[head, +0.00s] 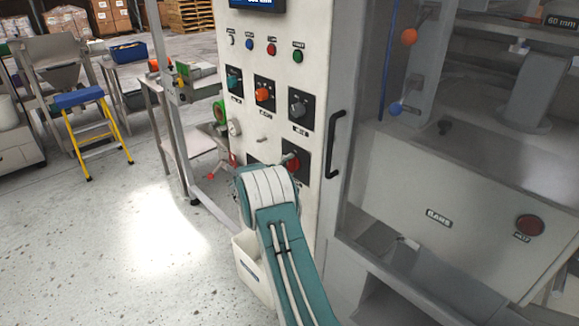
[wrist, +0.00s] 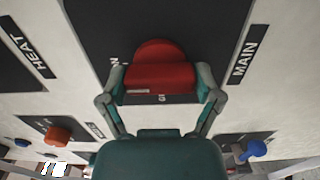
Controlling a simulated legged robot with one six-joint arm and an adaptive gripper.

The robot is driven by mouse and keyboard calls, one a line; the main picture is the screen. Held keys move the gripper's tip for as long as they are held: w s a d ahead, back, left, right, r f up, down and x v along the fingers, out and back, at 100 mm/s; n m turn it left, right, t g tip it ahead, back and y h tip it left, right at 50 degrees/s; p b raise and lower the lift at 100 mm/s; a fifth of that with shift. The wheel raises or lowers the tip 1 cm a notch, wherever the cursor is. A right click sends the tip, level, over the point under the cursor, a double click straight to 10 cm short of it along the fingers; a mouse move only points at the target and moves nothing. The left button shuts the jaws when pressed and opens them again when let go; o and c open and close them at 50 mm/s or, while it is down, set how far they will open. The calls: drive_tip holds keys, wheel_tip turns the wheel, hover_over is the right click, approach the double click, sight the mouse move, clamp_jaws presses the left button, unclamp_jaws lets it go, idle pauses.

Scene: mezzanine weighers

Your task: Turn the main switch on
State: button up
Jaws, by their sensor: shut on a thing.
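The main switch is a red rotary knob (wrist: 160,66) on a black plate, with the label MAIN (wrist: 243,54) beside it in the wrist view. My gripper (wrist: 161,84) has one finger on each side of the knob and is shut on it. In the head view the red knob (head: 293,163) shows low on the white control panel (head: 318,60), just beyond my teal and white arm. My arm hides most of the gripper there. Letters on the plate are partly covered by the knob and fingers, so I cannot tell which position it points to.
Other knobs, teal (head: 233,79), orange (head: 263,94) and grey (head: 298,107), sit above on the panel. A black door handle (head: 335,145) stands out to the right. A white bin (head: 252,268) is below by my arm. Open floor (head: 120,240) lies left.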

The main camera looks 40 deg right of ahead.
drive_tip(key=shift+s+f, duration=0.1)
drive_tip(key=shift+f, duration=0.2)
drive_tip(key=o, duration=0.9)
drive_tip(key=shift+r, duration=0.1)
drive_tip(key=shift+a, duration=0.25)
drive_tip(key=a, duration=1.1)
drive_tip(key=shift+s+a, duration=0.25)
drive_tip(key=shift+s, duration=0.15)
